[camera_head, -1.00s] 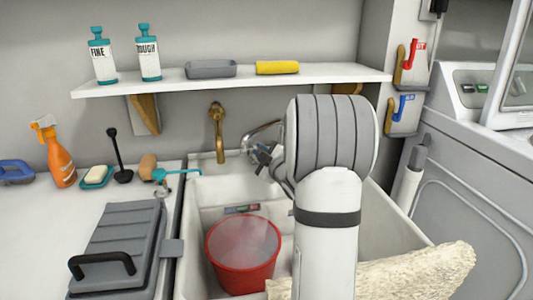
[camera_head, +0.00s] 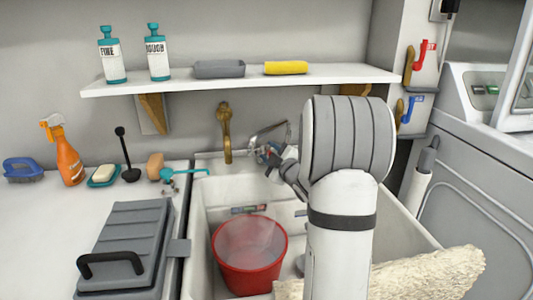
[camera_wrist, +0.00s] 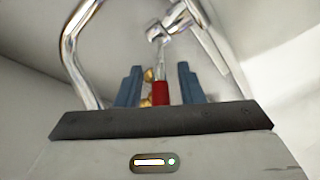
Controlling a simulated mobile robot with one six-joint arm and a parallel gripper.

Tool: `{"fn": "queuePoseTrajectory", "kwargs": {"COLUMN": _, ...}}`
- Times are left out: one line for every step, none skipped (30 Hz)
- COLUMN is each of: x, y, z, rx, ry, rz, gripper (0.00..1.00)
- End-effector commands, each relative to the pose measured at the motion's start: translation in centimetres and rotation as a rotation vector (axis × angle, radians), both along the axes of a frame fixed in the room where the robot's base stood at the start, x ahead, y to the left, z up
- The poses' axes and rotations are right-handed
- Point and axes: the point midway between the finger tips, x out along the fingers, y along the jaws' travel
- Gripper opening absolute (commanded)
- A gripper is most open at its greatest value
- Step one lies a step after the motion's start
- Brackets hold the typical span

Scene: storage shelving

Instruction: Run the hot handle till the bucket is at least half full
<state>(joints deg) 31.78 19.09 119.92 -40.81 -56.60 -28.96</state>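A red bucket (camera_head: 250,272) stands upright in the white sink (camera_head: 199,235). Pale haze hangs over its mouth, and I cannot read the water level. A red handle (camera_wrist: 160,93) on the chrome tap (camera_wrist: 72,45) shows between my fingers in the wrist view, with gaps on both sides. My gripper (camera_wrist: 159,88) is open around it; I see no contact. In the head view my gripper (camera_head: 268,154) is small at the chrome tap (camera_head: 268,131), partly hidden by my arm. Water flow from the spout is not clear.
A shelf (camera_head: 240,80) above holds bottles, a grey tray and a yellow sponge. Red (camera_head: 425,55) and blue (camera_head: 413,108) levers are on the right wall. A pale rough roll (camera_head: 420,275) lies at the sink's front right.

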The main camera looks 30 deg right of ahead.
Motion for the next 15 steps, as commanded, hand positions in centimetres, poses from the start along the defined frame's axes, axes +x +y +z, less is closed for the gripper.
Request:
{"fn": "queuePoseTrajectory", "kwargs": {"x": -0.6, "y": -0.1, "z": 0.1, "rx": 0.0, "ry": 0.0, "rz": -0.002, "gripper": 0.34}}
{"fn": "queuePoseTrajectory", "kwargs": {"x": -1.0, "y": -0.1, "z": 0.2, "rx": -0.001, "ry": 0.0, "rz": -0.002, "gripper": 0.34}}
{"fn": "queuePoseTrajectory", "kwargs": {"x": -1.6, "y": -0.2, "z": 0.1, "rx": 0.0, "ry": 0.001, "rz": -0.003, "gripper": 0.34}}
{"fn": "queuePoseTrajectory", "kwargs": {"x": -2.2, "y": -0.2, "z": 0.2, "rx": 0.0, "ry": 0.001, "rz": -0.003, "gripper": 0.34}}
{"fn": "queuePoseTrajectory", "kwargs": {"x": -2.7, "y": -0.2, "z": 0.2, "rx": 0.0, "ry": 0.002, "rz": -0.004, "gripper": 0.34}}
{"fn": "queuePoseTrajectory", "kwargs": {"x": -3.4, "y": -0.3, "z": 0.2, "rx": 0.0, "ry": 0.0, "rz": -0.005, "gripper": 0.34}}
{"fn": "queuePoseTrajectory", "kwargs": {"x": -3.9, "y": -0.2, "z": 0.2, "rx": 0.001, "ry": 0.001, "rz": -0.004, "gripper": 0.34}}
{"fn": "queuePoseTrajectory", "kwargs": {"x": -4.4, "y": -0.2, "z": 0.1, "rx": 0.001, "ry": 0.001, "rz": -0.003, "gripper": 0.34}}
{"fn": "queuePoseTrajectory", "kwargs": {"x": -5.0, "y": -0.2, "z": 0.1, "rx": 0.001, "ry": 0.002, "rz": -0.002, "gripper": 0.34}}
{"fn": "queuePoseTrajectory", "kwargs": {"x": -5.5, "y": -0.2, "z": 0.1, "rx": 0.001, "ry": 0.001, "rz": -0.003, "gripper": 0.34}}
{"fn": "queuePoseTrajectory", "kwargs": {"x": -5.8, "y": -0.3, "z": 0.1, "rx": 0.001, "ry": 0.0, "rz": -0.004, "gripper": 0.34}}
{"fn": "queuePoseTrajectory", "kwargs": {"x": -6.3, "y": -0.2, "z": 0.1, "rx": 0.001, "ry": 0.001, "rz": -0.003, "gripper": 0.34}}
{"fn": "queuePoseTrajectory", "kwargs": {"x": -6.5, "y": -0.2, "z": 0.0, "rx": 0.001, "ry": 0.002, "rz": -0.002, "gripper": 0.34}}
{"fn": "queuePoseTrajectory", "kwargs": {"x": -6.7, "y": -0.2, "z": 0.0, "rx": 0.001, "ry": 0.001, "rz": -0.002, "gripper": 0.34}}
{"fn": "queuePoseTrajectory", "kwargs": {"x": -6.9, "y": -0.2, "z": 0.0, "rx": 0.001, "ry": 0.001, "rz": -0.002, "gripper": 0.34}}
